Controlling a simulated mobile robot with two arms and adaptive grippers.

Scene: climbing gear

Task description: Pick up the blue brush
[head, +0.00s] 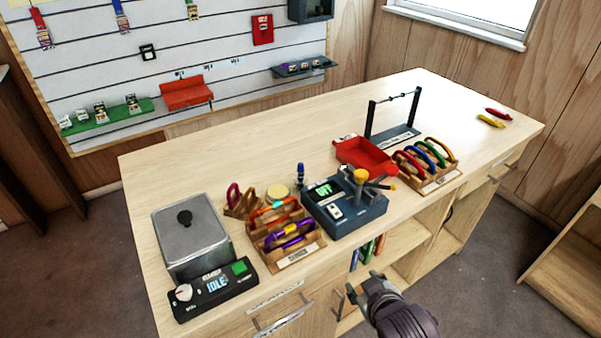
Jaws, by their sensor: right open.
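A thin blue upright item (354,260) shows in the open shelf under the counter, beside a green one (367,252) and a red one (379,243); they are too small to tell whether they are brushes. A small dark blue upright object (300,174) stands on the counter behind the grey device; I cannot tell whether it is a brush. My right gripper (364,287) is open and looks empty, in front of the counter, just below the shelf items in the picture. My left gripper is out of view.
On the counter (250,165) are a metal tank (190,238) with a control panel, a wooden rack (285,243), a grey device (343,208) reading OFF, a red tray (364,155) and a carabiner rack (427,168). The back right is mostly clear. Drawer handles (283,316) jut forward.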

